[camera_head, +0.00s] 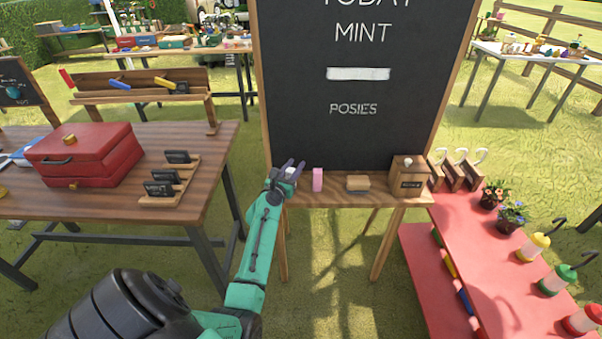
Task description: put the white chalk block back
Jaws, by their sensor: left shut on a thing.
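A black chalkboard (352,130) stands on a wooden easel ahead of me, with MINT and POSIES written on it and a white bar between the words. Its wooden ledge (335,196) runs along the bottom. My left gripper (290,170) is at the left end of the ledge, shut on the white chalk block (291,173). The block is small and partly hidden by the fingers. I cannot tell whether it touches the ledge. A pink chalk block (318,180) stands upright just right of the gripper. My right gripper is not in view.
A tan block (358,183) and a wooden box (409,177) sit farther right on the ledge. A wooden table with a red toolbox (84,154) is at left. A red stand (490,255) with flower pots and coloured jars is at right.

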